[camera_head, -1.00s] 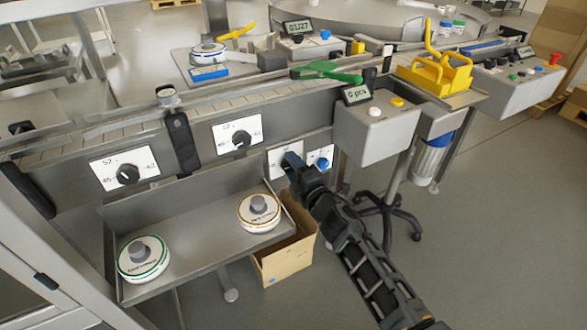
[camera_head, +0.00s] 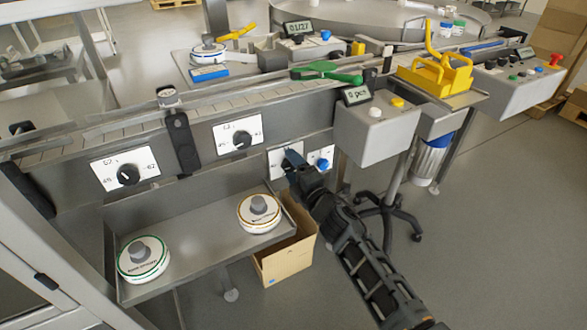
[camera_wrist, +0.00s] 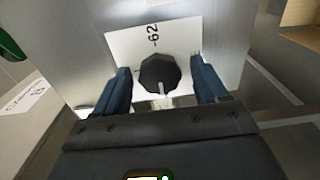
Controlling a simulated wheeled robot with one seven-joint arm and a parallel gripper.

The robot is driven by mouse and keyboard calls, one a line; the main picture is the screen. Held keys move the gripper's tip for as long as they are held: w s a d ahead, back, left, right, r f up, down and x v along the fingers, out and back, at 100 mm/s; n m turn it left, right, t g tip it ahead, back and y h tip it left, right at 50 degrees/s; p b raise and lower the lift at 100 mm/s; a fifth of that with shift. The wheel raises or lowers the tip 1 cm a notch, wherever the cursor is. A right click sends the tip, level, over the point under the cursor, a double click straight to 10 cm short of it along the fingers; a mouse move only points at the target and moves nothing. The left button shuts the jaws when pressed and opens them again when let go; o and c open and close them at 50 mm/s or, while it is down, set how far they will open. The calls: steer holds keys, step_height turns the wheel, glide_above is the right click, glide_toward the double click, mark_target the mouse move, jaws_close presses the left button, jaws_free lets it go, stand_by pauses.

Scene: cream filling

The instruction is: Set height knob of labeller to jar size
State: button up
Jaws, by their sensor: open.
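A black faceted knob (camera_wrist: 160,73) sits on a white dial plate (camera_wrist: 125,48) marked 62 in the wrist view. My gripper (camera_wrist: 162,84) is open, with one blue finger on each side of the knob and a gap visible on both sides. In the head view my gripper (camera_head: 290,160) is at the white plate (camera_head: 275,168) low on the machine front and hides most of that knob. Two other black knobs on white plates, a left one (camera_head: 127,175) and a middle one (camera_head: 241,140), are on the same front.
A blue knob (camera_head: 322,164) is close to the right of my gripper. A steel tray (camera_head: 200,235) with two round labelled discs lies left, and a cardboard box (camera_head: 287,262) stands below.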

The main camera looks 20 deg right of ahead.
steer(key=s+p, duration=0.3)
steer(key=s, duration=0.4)
steer(key=shift+s+d, duration=0.4)
